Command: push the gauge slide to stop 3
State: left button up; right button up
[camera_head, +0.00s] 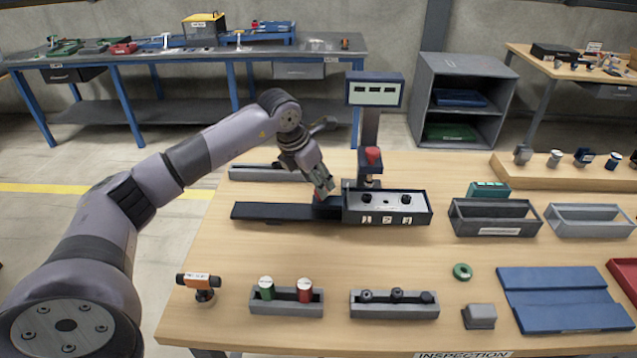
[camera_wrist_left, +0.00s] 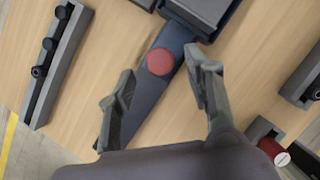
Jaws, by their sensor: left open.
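The gauge has a long dark rail (camera_head: 270,211) running left from a grey box (camera_head: 387,206) with dark knobs on top and small labels on its front. A round red knob, likely on the slide, sits on the rail in the left wrist view (camera_wrist_left: 160,62), close to the box. My left gripper (camera_head: 325,192) is over the rail's right end, just left of the box, and hides most of the slide in the head view. In the left wrist view its fingers (camera_wrist_left: 164,78) are spread, with the red knob between and beyond the tips. Contact cannot be told. My right gripper is not in view.
A display post (camera_head: 375,92) and a red-topped part (camera_head: 373,157) stand behind the box. Grey bins (camera_head: 492,218) are to the right. A rack with green and red cylinders (camera_head: 287,303) and a dark-knob rack (camera_head: 394,307) lie in front. Bare table separates them from the gauge.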

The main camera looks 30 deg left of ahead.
pick_arm(q)
jog(key=shift+x, duration=1.6)
jog(key=shift+r, duration=0.1)
grip_shut()
